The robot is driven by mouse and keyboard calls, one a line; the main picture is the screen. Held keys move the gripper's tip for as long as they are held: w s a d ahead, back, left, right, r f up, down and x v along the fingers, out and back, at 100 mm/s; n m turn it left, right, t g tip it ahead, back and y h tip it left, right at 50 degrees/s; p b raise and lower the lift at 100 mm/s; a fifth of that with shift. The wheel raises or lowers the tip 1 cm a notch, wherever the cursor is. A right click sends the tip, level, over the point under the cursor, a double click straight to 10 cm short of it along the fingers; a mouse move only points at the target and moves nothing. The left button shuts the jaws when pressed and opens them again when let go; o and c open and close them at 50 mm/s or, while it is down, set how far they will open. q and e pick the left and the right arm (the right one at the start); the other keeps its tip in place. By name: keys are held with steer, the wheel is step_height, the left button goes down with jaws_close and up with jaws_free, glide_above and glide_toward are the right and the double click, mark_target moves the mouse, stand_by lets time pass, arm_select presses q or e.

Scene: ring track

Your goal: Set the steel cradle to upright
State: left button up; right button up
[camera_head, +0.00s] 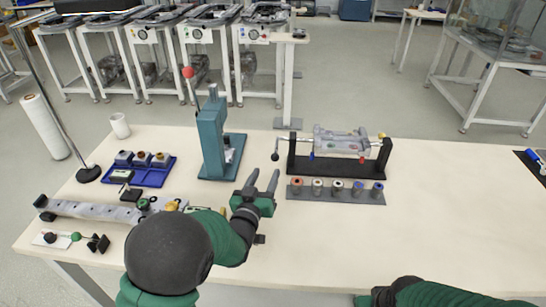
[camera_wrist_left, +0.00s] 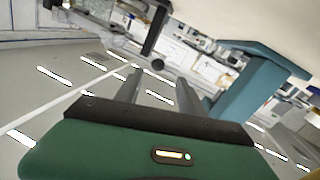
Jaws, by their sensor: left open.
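The steel cradle (camera_head: 342,142) hangs between the two uprights of a black stand (camera_head: 340,168) at centre right of the table. Its face looks slightly tilted, but the exact angle is hard to tell. A crank with a black ball knob (camera_head: 275,157) sticks out at its left end; the knob also shows in the left wrist view (camera_wrist_left: 157,64). My left gripper (camera_head: 263,179) is open and empty, in front of and left of the knob, not touching it. My right arm shows at the bottom right edge; its gripper is mostly cut off, fingers hidden.
A teal press (camera_head: 212,140) with a red-knobbed lever stands left of the crank. A grey strip (camera_head: 335,192) with several coloured rings lies before the stand. A blue tray (camera_head: 150,174) and a long grey rail (camera_head: 100,210) lie left.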

mark_target(274, 160)
arm_select(q)
steer(key=w+d, duration=0.1)
steer(key=w, duration=0.3)
steer(key=w+d, duration=0.1)
steer(key=w, duration=0.1)
steer(key=shift+w+d, duration=0.25)
steer(key=shift+d, duration=0.05)
steer(key=shift+w+a, duration=0.2)
steer(key=shift+w, duration=0.3)
steer(key=shift+w+a, duration=0.15)
steer(key=shift+w, duration=0.35)
steer(key=shift+w+a, duration=0.2)
steer(key=shift+w, duration=0.05)
steer(key=shift+d, duration=0.3)
steer(key=shift+c, duration=0.5)
steer(key=shift+d, duration=0.25)
steer(key=c, duration=0.5)
steer(key=shift+a, duration=0.25)
jaws_close()
